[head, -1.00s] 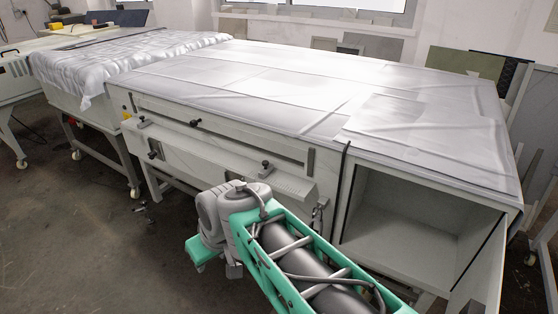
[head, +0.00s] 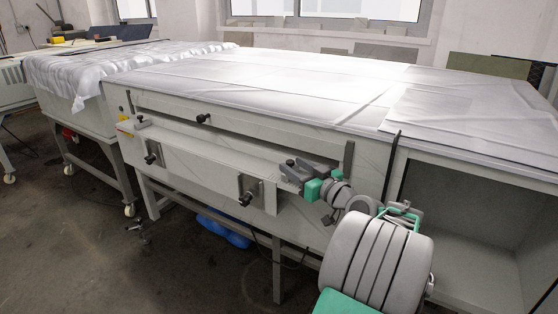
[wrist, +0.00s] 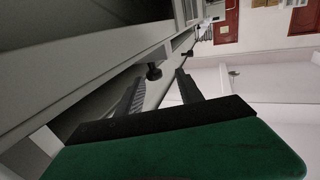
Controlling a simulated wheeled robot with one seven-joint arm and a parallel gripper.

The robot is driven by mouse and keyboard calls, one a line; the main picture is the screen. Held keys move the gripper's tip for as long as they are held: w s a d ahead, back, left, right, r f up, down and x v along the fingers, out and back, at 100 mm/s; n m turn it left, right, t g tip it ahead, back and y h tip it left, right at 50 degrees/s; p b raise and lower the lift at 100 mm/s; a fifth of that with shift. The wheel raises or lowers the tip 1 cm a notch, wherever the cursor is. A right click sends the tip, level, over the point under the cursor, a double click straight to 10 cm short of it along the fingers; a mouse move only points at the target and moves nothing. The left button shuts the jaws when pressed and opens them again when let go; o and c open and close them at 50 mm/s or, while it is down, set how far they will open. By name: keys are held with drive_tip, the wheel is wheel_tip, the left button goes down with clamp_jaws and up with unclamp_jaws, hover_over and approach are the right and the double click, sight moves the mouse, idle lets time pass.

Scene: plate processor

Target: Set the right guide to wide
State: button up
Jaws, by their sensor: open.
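The right guide's black knob (head: 290,162) is near the right end of the processor's front feed shelf (head: 215,148). My gripper (head: 293,172) is at that knob, with its fingers apart. In the wrist view a black knob (wrist: 153,71) shows between and just beyond the two fingertips of my gripper (wrist: 160,84). Nothing is visibly clamped. Whether a finger touches the knob I cannot tell. The left guide's knob (head: 140,120) is at the shelf's far left end. The fingers hide much of the right guide in the head view.
Another knob (head: 203,118) is on the upper panel. An open cabinet (head: 450,205) is at right.

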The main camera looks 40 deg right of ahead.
drive_tip(key=w, duration=0.4)
drive_tip(key=w+d, duration=0.1)
drive_tip(key=w, duration=0.1)
clamp_jaws()
idle(0.3)
idle(1.0)
